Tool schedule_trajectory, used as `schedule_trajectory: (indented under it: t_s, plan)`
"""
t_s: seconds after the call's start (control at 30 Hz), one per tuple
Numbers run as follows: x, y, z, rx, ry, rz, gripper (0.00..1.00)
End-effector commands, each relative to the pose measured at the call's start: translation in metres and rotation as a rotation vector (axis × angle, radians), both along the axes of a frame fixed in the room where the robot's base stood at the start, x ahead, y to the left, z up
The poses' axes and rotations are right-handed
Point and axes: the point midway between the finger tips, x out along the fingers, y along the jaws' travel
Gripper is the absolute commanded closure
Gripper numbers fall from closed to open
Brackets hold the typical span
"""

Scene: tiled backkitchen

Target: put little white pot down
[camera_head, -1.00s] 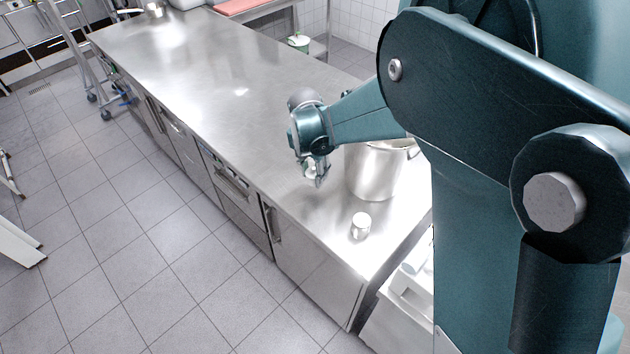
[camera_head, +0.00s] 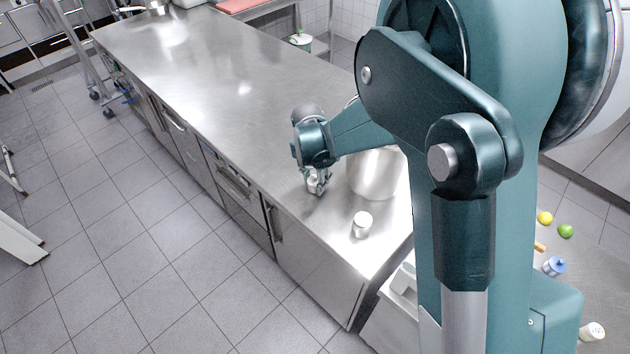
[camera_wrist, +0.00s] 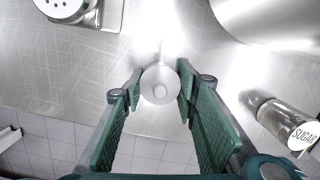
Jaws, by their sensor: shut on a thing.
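My gripper (camera_head: 317,186) is low over the front part of the steel counter (camera_head: 235,112), near its edge. In the wrist view, my gripper (camera_wrist: 160,78) is shut on the little white pot (camera_wrist: 160,88), seen from above with a round pale top and small knob. The pot is between the two green fingertips. In the head view it is small and mostly hidden by the fingers. I cannot tell whether its base touches the counter.
A large steel pot (camera_head: 375,175) stands just right of my gripper. A sugar canister (camera_head: 362,225) stands nearer the counter's end; its SUGAR label (camera_wrist: 303,136) shows in the wrist view. A shaker (camera_wrist: 66,8) is at the wrist view's upper left. The long counter beyond is mostly clear.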

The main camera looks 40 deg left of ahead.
Motion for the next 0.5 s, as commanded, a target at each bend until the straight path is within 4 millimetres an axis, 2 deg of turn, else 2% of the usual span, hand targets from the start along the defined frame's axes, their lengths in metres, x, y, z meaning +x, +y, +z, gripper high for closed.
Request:
schedule_trajectory:
  t_s: [0.43, 0.47, 0.5]
  plan:
    - [0.0, -0.0001, -0.0044, 0.0, 0.0, 0.0, 0.98]
    - [-0.0001, -0.0001, -0.0041, 0.0, 0.0, 0.0, 0.67]
    - [0.0, -0.0001, -0.0036, 0.0, 0.0, 0.0, 0.62]
